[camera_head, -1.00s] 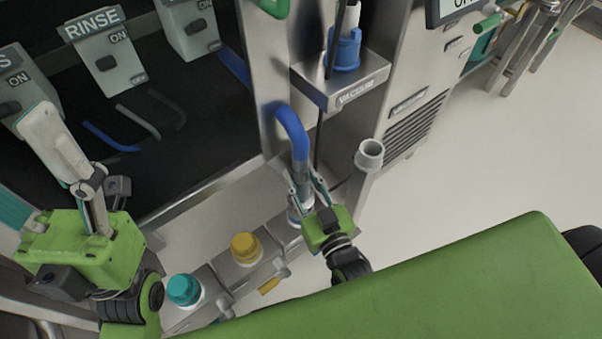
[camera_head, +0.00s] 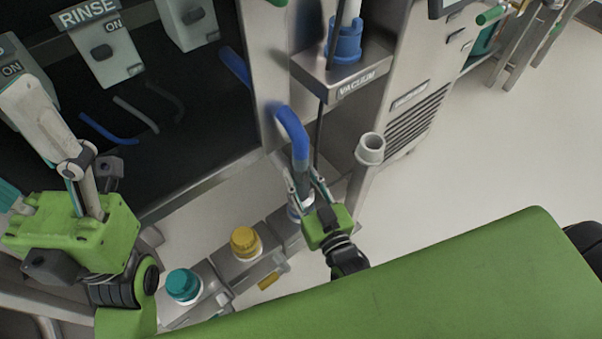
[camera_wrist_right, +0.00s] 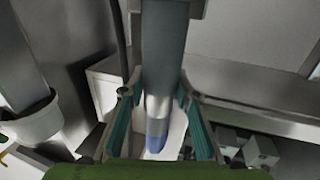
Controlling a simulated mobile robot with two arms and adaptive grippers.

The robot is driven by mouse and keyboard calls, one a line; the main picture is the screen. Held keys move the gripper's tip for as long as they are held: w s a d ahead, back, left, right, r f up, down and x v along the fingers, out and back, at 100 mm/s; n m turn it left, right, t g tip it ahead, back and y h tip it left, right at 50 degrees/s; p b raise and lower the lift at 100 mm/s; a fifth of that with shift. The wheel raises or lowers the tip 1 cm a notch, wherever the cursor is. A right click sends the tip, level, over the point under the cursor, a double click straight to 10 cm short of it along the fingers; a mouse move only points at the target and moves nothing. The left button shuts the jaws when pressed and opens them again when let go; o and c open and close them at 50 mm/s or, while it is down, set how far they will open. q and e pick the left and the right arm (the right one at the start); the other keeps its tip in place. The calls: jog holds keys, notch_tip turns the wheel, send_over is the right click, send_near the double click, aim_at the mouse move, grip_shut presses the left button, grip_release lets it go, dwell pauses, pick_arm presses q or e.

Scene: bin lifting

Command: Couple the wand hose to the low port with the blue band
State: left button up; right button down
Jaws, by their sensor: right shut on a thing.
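The wand hose (camera_head: 292,131) is blue with a grey lower end and curves down from the steel column. My right gripper (camera_head: 303,190) is shut around its lower end, directly over the low port with the blue band (camera_head: 294,212). In the right wrist view, the grey hose end (camera_wrist_right: 165,55) runs down between the teal fingers of my right gripper (camera_wrist_right: 160,120), with a silver collar and a blue part below. I cannot tell whether the hose end is seated in the port. My left gripper (camera_head: 45,130) is at the far left, away from the ports; its opening is unclear.
A yellow-capped port (camera_head: 245,242) and a teal-capped port (camera_head: 183,285) stand in the same low row. A grey open cup on a post (camera_head: 370,148) is close to the right of my right gripper. The vacuum shelf (camera_head: 345,80) overhangs behind.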

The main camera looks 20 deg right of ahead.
jog(key=shift+f, duration=0.45)
dwell(0.6)
jog(key=shift+f, duration=0.6)
dwell(0.5)
jog(key=c, duration=1.8)
grip_release()
jog(key=o, duration=0.3)
jog(key=shift+f, duration=0.1)
jog(key=shift+s, duration=0.1)
jog(key=s+d, duration=0.1)
jog(key=s, duration=1)
jog(key=shift+s, duration=0.4)
